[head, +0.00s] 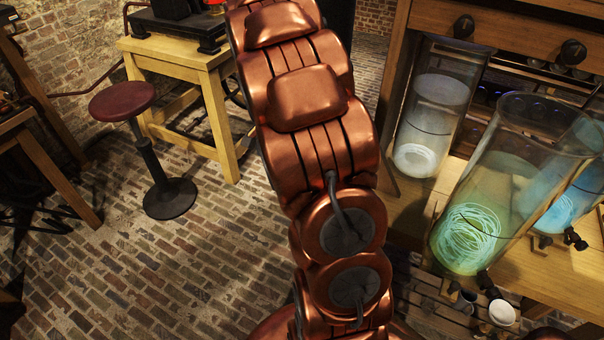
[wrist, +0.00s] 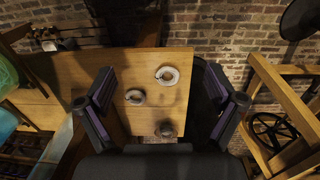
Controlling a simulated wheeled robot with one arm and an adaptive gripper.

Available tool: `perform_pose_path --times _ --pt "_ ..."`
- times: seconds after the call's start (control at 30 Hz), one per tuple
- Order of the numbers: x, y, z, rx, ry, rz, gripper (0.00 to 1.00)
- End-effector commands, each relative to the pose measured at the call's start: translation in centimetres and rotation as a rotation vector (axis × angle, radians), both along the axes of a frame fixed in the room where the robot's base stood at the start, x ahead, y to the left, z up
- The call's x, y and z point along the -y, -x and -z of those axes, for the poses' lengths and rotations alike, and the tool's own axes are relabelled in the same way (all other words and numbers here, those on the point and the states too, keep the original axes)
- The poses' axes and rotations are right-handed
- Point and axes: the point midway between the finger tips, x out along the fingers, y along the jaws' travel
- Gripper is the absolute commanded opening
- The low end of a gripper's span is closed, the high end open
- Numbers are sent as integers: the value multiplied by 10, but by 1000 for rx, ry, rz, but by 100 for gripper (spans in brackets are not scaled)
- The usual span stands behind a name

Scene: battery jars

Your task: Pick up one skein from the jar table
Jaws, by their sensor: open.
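The jar table (head: 545,278) is a wooden bench at the right of the head view. On it stands a large glass jar (head: 505,165) with green liquid and a pale glowing coil, apparently a skein (head: 467,235), near its bottom. Behind it a clearer jar (head: 430,110) holds a whitish coil (head: 414,158). A blue-lit jar (head: 568,200) is partly hidden at the right edge. In the wrist view my gripper (wrist: 163,95) is open and empty, above a wooden tabletop, with parts of green and blue jars (wrist: 6,122) at the left edge.
A wooden frame with a wheel (wrist: 277,132) stands at right. In the head view a red stool (head: 122,102) and a wooden table (head: 178,62) stand left, with open brick floor.

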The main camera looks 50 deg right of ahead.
Motion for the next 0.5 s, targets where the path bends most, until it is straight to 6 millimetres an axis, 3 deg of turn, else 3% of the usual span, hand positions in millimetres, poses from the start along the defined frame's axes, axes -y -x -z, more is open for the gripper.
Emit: perform_pose_path --times 0.03,0.3,0.5 --pt "17 -6 10 3 2 50 93" --pt "91 -30 66 30 9 312 93" --pt "127 -37 96 49 7 440 93"
